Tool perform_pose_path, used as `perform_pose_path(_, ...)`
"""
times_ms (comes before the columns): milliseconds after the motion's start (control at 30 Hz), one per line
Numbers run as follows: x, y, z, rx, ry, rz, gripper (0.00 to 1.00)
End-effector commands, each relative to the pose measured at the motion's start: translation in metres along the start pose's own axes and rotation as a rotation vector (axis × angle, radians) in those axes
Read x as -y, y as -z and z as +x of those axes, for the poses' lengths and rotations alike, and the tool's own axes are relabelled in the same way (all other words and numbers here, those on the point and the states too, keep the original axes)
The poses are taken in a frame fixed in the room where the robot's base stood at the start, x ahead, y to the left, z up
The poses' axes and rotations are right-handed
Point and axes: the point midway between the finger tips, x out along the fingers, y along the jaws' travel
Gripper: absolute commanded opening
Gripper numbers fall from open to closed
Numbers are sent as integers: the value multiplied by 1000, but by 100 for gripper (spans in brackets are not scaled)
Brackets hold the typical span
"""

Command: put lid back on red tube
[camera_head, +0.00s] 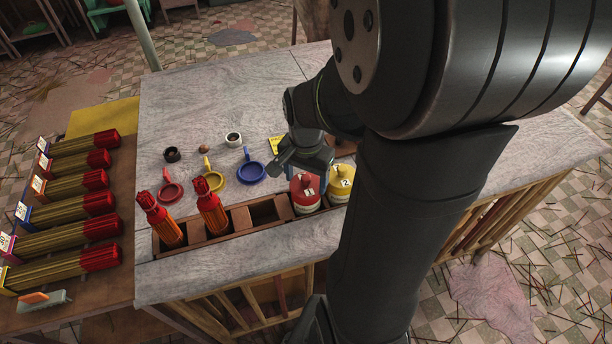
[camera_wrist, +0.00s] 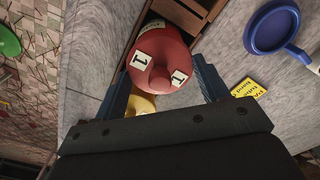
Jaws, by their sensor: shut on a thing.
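The red lid (camera_head: 306,184) with "1" labels and a round knob sits at the rack in the head view, above a whitish band. In the wrist view the red lid (camera_wrist: 164,62) is between my fingers. My gripper (camera_head: 307,170) comes down over it from behind and is shut on it; in the wrist view my gripper (camera_wrist: 165,82) has one finger on each side. The red tube below is mostly hidden, so I cannot tell whether the lid touches it. A yellow lid (camera_head: 342,178) marked "2" stands to the right and shows partly in the wrist view (camera_wrist: 142,103).
The wooden rack (camera_head: 240,238) also holds two red-topped orange bundles (camera_head: 212,208) and has an empty compartment. Incense bundles (camera_head: 75,205) line the left table.

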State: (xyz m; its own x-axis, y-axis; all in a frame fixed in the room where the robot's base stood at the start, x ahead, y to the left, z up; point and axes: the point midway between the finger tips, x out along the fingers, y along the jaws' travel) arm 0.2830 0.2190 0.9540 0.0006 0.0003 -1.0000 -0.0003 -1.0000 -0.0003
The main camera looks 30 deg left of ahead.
Motion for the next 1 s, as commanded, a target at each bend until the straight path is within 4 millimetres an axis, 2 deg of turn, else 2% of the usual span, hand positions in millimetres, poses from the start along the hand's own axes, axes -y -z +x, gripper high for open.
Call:
perform_pose_path(467, 0, 0, 0, 0, 0, 0, 46)
perform_pose_path(500, 0, 0, 0, 0, 0, 0, 75)
perform_pose_path(600, 0, 0, 0, 0, 0, 0, 93)
perform_pose_path(800, 0, 0, 0, 0, 0, 0, 93)
perform_pose_path(833, 0, 0, 0, 0, 0, 0, 99)
perform_pose_path(867, 0, 0, 0, 0, 0, 0, 100)
perform_pose_path(1000, 0, 0, 0, 0, 0, 0, 100)
